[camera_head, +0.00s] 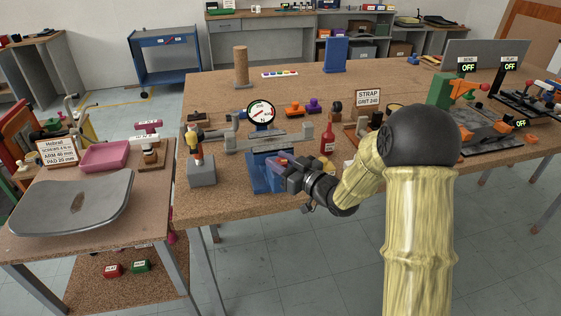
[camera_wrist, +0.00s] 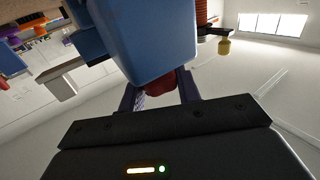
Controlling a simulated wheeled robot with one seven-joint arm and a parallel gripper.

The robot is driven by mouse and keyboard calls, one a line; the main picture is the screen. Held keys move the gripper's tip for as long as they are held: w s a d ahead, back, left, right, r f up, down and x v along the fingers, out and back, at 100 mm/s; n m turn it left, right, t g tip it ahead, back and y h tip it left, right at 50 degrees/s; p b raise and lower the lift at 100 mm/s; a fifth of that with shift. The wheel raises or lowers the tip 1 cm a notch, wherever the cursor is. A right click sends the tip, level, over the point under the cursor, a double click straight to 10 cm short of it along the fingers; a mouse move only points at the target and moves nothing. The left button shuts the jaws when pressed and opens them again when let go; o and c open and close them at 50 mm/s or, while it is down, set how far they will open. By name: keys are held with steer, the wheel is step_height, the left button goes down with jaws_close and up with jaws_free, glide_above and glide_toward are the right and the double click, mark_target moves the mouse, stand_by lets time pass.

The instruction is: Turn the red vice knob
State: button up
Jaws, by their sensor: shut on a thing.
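The blue vice (camera_head: 259,181) with grey jaws stands near the front edge of the cork-topped bench. My gripper (camera_head: 287,169) is at the vice's near right side. In the wrist view the vice's blue body (camera_wrist: 150,40) fills the upper middle. The red vice knob (camera_wrist: 160,83) shows just below it, between the two fingers of my gripper (camera_wrist: 160,92). The fingers are shut on the knob, and the blue body partly hides the grip. In the head view a little red (camera_head: 283,159) shows beside the gripper; the rest is hidden.
A round dial gauge (camera_head: 261,112) stands behind the vice, and a red bottle (camera_head: 327,140) stands to its right. A grey block with a yellow-handled tool (camera_head: 202,171) is at the left. A side table (camera_head: 110,222) stands left of the bench.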

steer(key=shift+f+m+t+h+b, duration=0.2)
steer(key=shift+m+t+h+b, duration=0.45)
steer(key=shift+b, duration=0.3)
